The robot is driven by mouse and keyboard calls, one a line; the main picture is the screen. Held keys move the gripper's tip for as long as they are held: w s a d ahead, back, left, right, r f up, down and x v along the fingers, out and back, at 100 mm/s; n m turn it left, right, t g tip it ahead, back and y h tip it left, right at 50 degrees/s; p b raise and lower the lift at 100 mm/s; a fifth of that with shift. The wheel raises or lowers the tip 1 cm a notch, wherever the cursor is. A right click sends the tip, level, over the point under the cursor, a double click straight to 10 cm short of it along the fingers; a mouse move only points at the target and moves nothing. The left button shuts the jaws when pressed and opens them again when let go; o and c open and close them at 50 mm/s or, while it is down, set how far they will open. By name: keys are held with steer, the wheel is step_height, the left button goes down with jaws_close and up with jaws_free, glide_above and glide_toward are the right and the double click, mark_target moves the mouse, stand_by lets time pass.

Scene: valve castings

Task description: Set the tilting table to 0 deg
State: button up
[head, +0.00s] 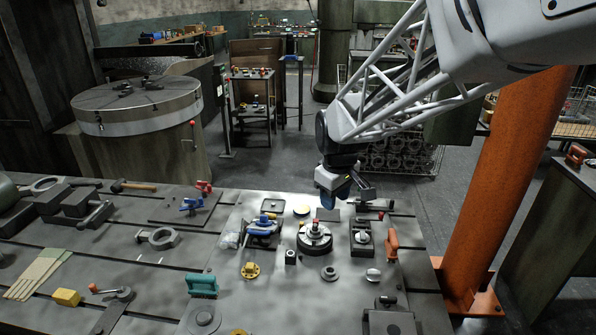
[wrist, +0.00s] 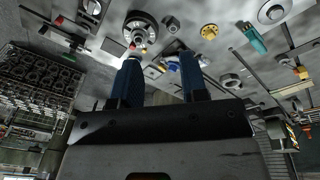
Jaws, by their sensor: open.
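I cannot tell for certain which fixture is the tilting table, and no angle scale is readable. A small plate-topped fixture with a blue handle (head: 263,226) stands on the bench; its blue part also shows in the wrist view (wrist: 172,65). Right of it is a round dark fixture (head: 315,240) with a red-tipped centre post, also in the wrist view (wrist: 140,32). Further right is a dark rectangular fixture (head: 362,240) with a pale knob. My gripper (head: 343,196) is open and empty above the bench's back edge; its blue fingers (wrist: 158,60) are apart in the wrist view.
The steel bench (head: 300,300) also holds an orange handle (head: 391,243), a teal handle (head: 202,285), a yellow flanged part (head: 250,270) and a ring clamp (head: 158,238). An orange column (head: 505,190) rises at the right. A wire basket of castings (head: 400,160) stands behind.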

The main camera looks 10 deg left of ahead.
steer(key=w+a+f+n, duration=0.4)
steer(key=w+a+f, duration=0.45)
steer(key=a, duration=0.35)
steer(key=n, duration=0.4)
glide_above(257, 232)
steer(key=shift+g, duration=0.4)
step_height(257, 232, down, 9)
steer(key=shift+s+f, duration=0.1)
steer(key=shift+f, duration=0.1)
steer(key=shift+f, duration=0.1)
steer(key=shift+f, duration=3.8)
jaws_close()
